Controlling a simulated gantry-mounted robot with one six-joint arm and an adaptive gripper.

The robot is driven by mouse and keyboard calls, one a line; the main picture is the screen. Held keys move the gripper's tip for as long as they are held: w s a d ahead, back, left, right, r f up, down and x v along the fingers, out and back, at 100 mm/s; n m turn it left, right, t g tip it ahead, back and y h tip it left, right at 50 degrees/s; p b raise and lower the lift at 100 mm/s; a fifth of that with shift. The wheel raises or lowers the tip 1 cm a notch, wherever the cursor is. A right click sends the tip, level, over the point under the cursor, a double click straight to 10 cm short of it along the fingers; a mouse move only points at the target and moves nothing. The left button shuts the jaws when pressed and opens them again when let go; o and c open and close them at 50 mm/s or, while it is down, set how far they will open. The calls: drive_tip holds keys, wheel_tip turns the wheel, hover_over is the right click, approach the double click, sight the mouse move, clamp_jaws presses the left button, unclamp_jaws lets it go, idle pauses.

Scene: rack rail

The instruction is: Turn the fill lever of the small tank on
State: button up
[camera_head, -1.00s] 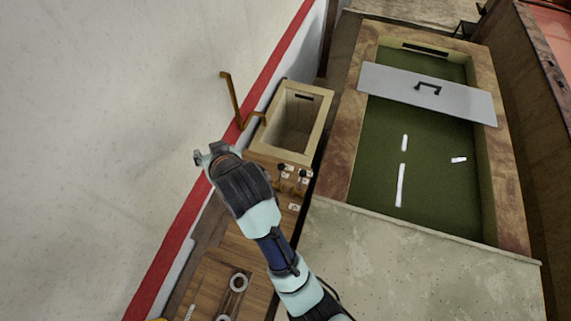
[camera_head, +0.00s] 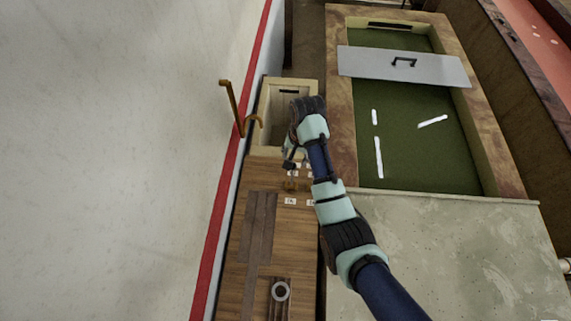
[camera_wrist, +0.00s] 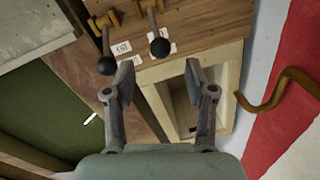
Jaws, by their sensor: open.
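The small tank (camera_head: 262,105) is a pale wooden open box in the head view, partly hidden by my arm. It also shows in the wrist view (camera_wrist: 167,76). Two brass levers with black ball knobs stand side by side on the wooden panel beside it: one knob (camera_wrist: 160,47) lies between my fingertips in the picture, the other knob (camera_wrist: 107,66) just outside the left finger. Which one is the fill lever I cannot tell; the label text is unreadable. My gripper (camera_wrist: 158,70) is open and empty; it also shows in the head view (camera_head: 289,160) over the levers. Contact is not visible.
A bent orange-brown pipe (camera_head: 233,108) rises left of the small tank and shows in the wrist view (camera_wrist: 275,92). The large green-lined tank (camera_head: 415,150) with a grey handled lid (camera_head: 435,70) stands right. White labels (camera_wrist: 121,48) lie by the levers.

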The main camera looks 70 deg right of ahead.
sight(292, 175)
drive_tip(key=f, duration=0.7)
drive_tip(key=shift+w+a, duration=0.1)
drive_tip(key=shift+w, duration=0.25)
clamp_jaws()
